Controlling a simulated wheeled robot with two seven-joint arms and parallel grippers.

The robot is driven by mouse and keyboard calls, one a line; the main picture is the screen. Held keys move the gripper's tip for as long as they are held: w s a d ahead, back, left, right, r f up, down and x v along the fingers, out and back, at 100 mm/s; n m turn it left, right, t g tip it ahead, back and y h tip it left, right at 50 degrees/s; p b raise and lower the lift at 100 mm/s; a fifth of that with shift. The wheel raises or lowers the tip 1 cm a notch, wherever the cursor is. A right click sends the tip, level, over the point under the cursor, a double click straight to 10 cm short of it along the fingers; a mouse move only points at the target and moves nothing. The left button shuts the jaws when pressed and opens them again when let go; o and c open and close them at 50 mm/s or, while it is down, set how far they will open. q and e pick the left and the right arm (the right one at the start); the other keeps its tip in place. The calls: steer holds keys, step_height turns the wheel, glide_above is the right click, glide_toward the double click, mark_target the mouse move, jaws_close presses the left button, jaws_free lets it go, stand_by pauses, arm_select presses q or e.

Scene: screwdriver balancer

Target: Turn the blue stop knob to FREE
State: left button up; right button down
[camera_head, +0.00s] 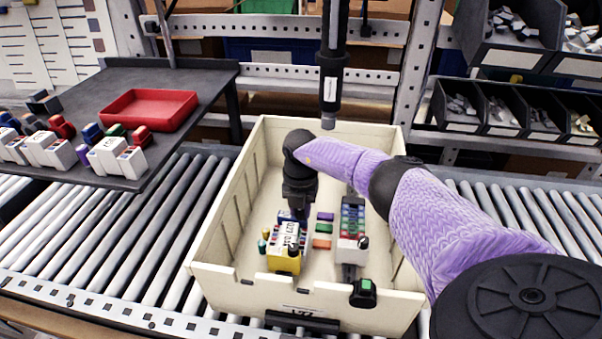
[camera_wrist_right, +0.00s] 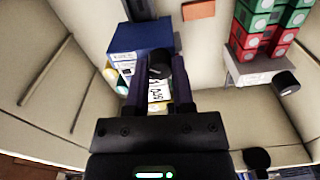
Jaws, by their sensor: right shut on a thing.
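The blue stop block (camera_head: 286,215) stands in the left half of the cream tote, behind a white-labelled yellow block (camera_head: 285,263). In the right wrist view the blue block (camera_wrist_right: 138,38) shows its top, with a dark round knob (camera_wrist_right: 159,66) at its near right. My right gripper (camera_head: 299,204) reaches down over the blue block. In the wrist view its two fingers (camera_wrist_right: 161,75) stand on either side of the knob, shut on it. The fingers partly hide the white label (camera_wrist_right: 156,92), and I cannot read the knob's setting. My left gripper is not in view.
The cream tote (camera_head: 225,235) sits on a roller conveyor (camera_head: 130,235). A rack of green, red and blue modules (camera_head: 352,220) stands right of the gripper, with loose coloured blocks between. A tool (camera_head: 331,80) hangs behind. A dark table with a red tray (camera_head: 150,108) is at left.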

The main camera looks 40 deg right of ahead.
mark_target(300, 211)
steer(key=shift+m+p, duration=0.3)
steer(key=shift+m, duration=0.6)
steer(key=shift+c, duration=2.2)
jaws_free()
step_height(300, 211, up, 9)
steer(key=p, duration=0.4)
steer(key=shift+r, duration=0.45)
